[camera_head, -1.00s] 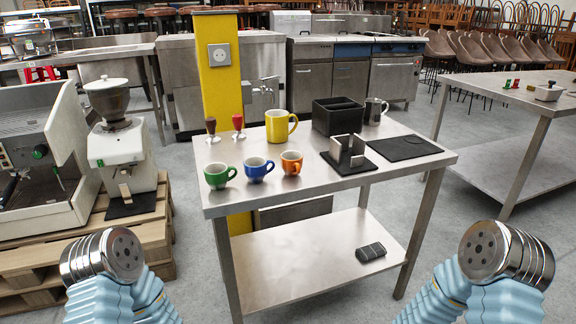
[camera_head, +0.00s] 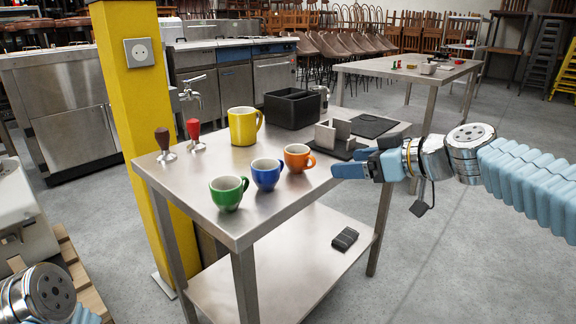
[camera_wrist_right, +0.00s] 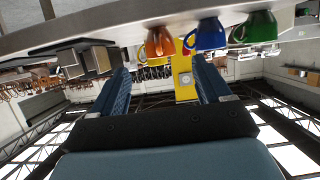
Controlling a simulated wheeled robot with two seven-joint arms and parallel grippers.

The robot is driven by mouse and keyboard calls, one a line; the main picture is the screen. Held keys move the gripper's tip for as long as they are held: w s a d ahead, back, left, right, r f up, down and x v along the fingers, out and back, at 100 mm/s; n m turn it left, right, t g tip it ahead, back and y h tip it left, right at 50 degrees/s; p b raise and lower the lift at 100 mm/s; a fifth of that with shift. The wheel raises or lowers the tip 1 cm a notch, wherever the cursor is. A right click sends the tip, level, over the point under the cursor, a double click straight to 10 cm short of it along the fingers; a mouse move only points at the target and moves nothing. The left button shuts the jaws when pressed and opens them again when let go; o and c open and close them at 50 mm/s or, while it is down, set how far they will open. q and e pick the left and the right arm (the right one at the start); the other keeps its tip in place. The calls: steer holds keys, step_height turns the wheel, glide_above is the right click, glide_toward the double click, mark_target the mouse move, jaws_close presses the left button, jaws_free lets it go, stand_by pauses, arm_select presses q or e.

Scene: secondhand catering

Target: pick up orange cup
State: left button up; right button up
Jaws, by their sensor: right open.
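The orange cup (camera_head: 297,158) stands upright on the steel table (camera_head: 240,222), to the right of the blue cup (camera_head: 267,173) and the green cup (camera_head: 228,192). Its handle points right. My right gripper (camera_head: 335,171) reaches in from the right at the table's edge, a little right of the orange cup and apart from it. In the right wrist view, which is upside down, the gripper's two fingers (camera_wrist_right: 160,88) are spread with nothing between them. The orange cup (camera_wrist_right: 159,42) shows beyond them. My left gripper does not show; only part of my left arm is at the lower left.
A yellow mug (camera_head: 243,127), a black bin (camera_head: 291,108), a metal holder (camera_head: 334,137) on a dark mat and a flat black mat (camera_head: 368,125) stand behind. Red (camera_head: 194,134) and brown (camera_head: 164,144) tampers are at the left. The table's front right is bare.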

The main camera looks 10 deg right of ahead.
glide_toward(301, 162)
steer(key=w+a+f, duration=0.1)
steer(key=w+f, duration=0.2)
steer(key=x, duration=0.1)
steer(key=p+x, duration=0.1)
steer(key=x, duration=0.2)
steer(key=shift+w+a+r+p, duration=0.15)
steer(key=shift+w+a+p, duration=0.05)
steer(key=shift+w+p, duration=0.2)
steer(key=shift+w+a+f, duration=0.2)
steer(key=shift+w+f, duration=0.05)
steer(key=shift+w, duration=0.1)
steer(key=shift+r, duration=0.1)
steer(key=c, duration=1)
